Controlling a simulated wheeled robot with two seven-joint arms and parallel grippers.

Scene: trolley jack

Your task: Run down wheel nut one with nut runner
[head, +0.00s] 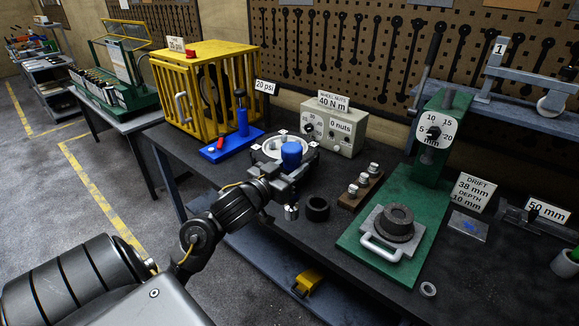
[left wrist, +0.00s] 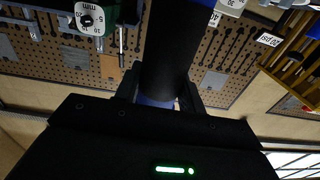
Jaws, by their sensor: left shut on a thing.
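My left gripper (head: 287,174) is shut on the nut runner, a blue-topped cylinder (head: 291,153) that stands roughly upright above the bench. In the left wrist view the nut runner (left wrist: 168,45) is a thick dark cylinder with blue showing near the fingers. Behind it is the round wheel (head: 268,148) with a pale face and small white labels, partly hidden by the tool and gripper. A small silver piece (head: 291,212) shows below the gripper; I cannot tell whether it is the tool's socket. A grey control box (head: 345,130) reads 40 N m and 0 nuts. My right gripper is not in view.
A black ring (head: 317,208) and a wooden block with silver pieces (head: 360,191) lie to the right. A green press (head: 426,165) stands further right. A yellow cage (head: 207,80) and blue pump (head: 242,121) stand at left. The front bench edge is near my arm.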

